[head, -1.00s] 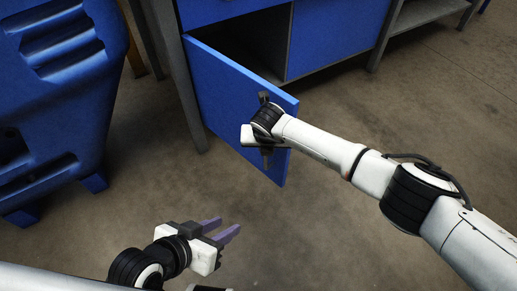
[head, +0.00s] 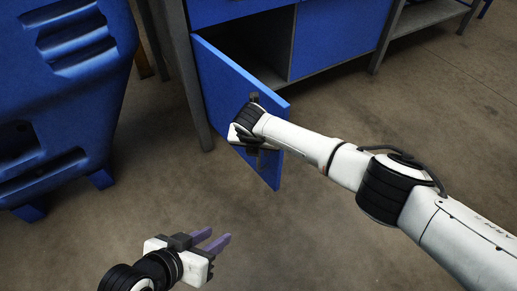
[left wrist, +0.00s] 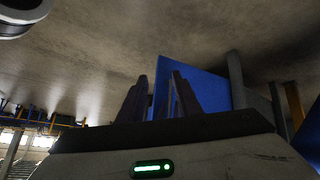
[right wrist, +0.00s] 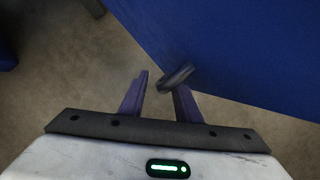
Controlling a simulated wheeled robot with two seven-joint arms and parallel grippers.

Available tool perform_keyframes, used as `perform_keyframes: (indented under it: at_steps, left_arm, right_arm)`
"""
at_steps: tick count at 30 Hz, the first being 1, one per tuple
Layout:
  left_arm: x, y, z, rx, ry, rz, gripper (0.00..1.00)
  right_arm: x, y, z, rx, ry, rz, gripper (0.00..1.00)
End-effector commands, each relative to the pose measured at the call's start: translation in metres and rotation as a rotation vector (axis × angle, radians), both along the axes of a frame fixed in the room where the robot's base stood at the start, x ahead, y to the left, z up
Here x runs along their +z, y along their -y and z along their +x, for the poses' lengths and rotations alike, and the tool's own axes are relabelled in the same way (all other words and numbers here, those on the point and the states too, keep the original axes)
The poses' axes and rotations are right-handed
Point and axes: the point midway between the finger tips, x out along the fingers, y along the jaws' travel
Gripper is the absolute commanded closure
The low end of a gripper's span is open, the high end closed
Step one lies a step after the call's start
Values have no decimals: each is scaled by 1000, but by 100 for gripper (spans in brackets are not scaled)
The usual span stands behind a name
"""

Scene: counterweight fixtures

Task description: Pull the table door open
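The blue table door (head: 225,92) stands ajar, swung out from its hinge side at the left, and the dark inside of the cabinet shows behind it. My right gripper (head: 254,125) is at the door's free edge, on its outer face. In the right wrist view its fingers (right wrist: 160,95) are apart. A dark handle (right wrist: 177,76) lies at the tip of the right-hand finger, with the door (right wrist: 240,45) beside it. My left gripper (head: 212,240) is open and empty over the floor, away from the door. In the left wrist view its fingers (left wrist: 160,95) point toward the door (left wrist: 200,90).
A large blue moulded object (head: 65,90) stands at the left. A grey table leg (head: 185,80) is by the door's hinge side. The closed blue panel (head: 335,35) is right of the opening. The floor (head: 330,230) in front of the door is clear.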

Motion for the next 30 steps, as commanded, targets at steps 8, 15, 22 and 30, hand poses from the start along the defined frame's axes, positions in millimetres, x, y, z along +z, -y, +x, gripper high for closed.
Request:
perform_keyframes:
  at_steps: [8,15,22,30]
  left_arm:
    - [2,0,0,1,2,0,69]
    - [15,-12,-3,60,43,-7,69]
    - [28,-23,-9,117,97,-14,69]
    - [33,-29,-12,141,126,-17,69]
  right_arm:
    - [2,0,-1,-1,-2,1,70]
    - [34,-1,-11,0,0,1,70]
    - [73,-3,-28,1,0,0,70]
    - [95,-5,-38,0,-1,-1,70]
